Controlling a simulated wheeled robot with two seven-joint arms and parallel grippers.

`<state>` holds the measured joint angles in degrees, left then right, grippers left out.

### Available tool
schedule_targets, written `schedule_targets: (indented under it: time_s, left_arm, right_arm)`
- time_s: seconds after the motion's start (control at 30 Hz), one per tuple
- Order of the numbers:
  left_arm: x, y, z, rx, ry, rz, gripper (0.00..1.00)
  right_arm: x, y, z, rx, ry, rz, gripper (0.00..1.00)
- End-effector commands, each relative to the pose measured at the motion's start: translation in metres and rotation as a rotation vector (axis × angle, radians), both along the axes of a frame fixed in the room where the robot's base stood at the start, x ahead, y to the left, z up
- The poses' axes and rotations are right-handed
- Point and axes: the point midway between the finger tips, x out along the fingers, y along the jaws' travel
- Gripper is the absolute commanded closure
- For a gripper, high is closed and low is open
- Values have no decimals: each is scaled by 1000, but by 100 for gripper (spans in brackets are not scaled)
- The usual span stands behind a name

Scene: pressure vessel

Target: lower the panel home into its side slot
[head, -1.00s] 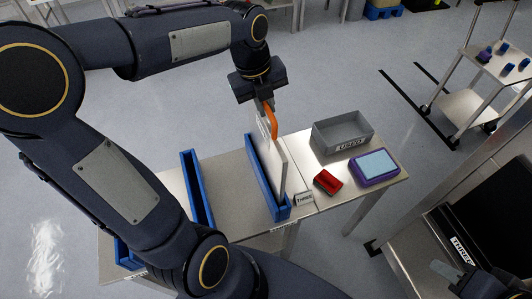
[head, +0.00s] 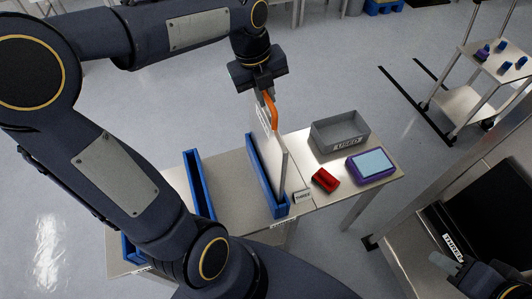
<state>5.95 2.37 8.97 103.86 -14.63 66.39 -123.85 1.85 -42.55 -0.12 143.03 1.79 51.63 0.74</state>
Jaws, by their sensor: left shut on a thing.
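My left gripper (head: 266,92) is shut on the orange handle (head: 270,112) at the top of a thin whitish panel (head: 276,150). The panel stands roughly upright at the right blue slotted holder (head: 266,182) on the steel table. Its lower part is along the holder's channel; the bottom edge is hidden, so I cannot tell how deep it sits. A second blue holder (head: 198,184) stands to the left and looks empty. My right gripper (head: 443,262) is at the lower right, away from the panel; its finger opening is unclear.
Right of the holder on the table (head: 232,195) are a grey labelled bin (head: 340,133), a red item (head: 325,180), a purple-edged box (head: 372,166) and a small label card (head: 302,197). A steel cart (head: 495,75) stands at the upper right. My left arm hides the table's left part.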

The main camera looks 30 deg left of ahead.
Motion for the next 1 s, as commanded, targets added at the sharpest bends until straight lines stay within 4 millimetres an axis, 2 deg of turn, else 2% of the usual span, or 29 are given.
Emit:
schedule_targets:
  time_s: [0.03, 0.8, 1.0]
  left_arm:
    - [1, 0, 6, 0, -4, 0, 100]
    - [1, 0, 42, 0, -4, 0, 100]
    - [0, 0, 44, 0, -4, 0, 100]
  right_arm:
    - [0, 0, 4, 0, 0, 0, 66]
    - [0, 0, 34, 0, 0, 0, 66]
    - [0, 0, 35, 0, 0, 0, 66]
